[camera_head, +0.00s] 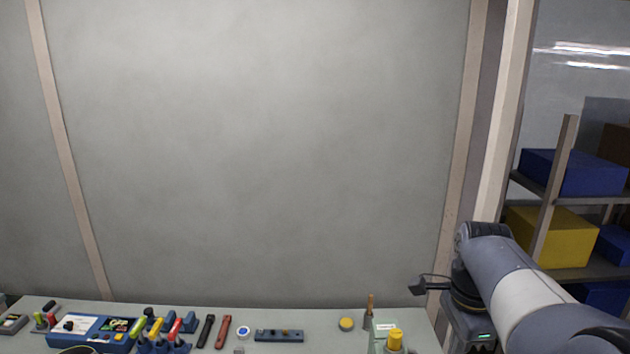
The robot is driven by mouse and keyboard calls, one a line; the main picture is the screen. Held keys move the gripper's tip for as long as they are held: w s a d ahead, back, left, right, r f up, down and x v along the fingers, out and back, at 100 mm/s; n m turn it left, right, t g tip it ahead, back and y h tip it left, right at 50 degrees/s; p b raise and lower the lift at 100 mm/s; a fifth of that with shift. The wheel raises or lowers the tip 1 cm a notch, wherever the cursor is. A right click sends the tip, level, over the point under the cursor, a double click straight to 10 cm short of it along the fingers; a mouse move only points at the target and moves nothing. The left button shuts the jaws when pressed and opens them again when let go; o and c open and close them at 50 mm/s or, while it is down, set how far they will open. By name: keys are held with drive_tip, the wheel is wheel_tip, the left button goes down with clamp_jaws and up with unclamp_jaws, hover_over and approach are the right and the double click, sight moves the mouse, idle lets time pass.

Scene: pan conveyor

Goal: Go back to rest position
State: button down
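My arm reaches in from the lower right corner of the head view. My gripper (431,284) is at its end, pointing left, just above the right end of the workbench. A dark finger part shows there, with open wall behind it. The opening between the fingers cannot be made out, and I see no object at the gripper. No pan and no conveyor show in this view.
The grey-green workbench (330,332) runs along the bottom edge. It holds a blue tool tray (90,332), several coloured tools, a dark bar (279,336), a yellow round item (346,324) and a yellow-capped item (394,341). Shelves with blue boxes (575,172) and a yellow box (550,237) stand right.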

wheel_tip(320, 180, down, 17)
drive_tip(key=w+b, duration=0.1)
drive_tip(key=b, duration=1.4)
drive_tip(key=shift+r+b, duration=0.15)
drive_tip(key=shift+b, duration=0.25)
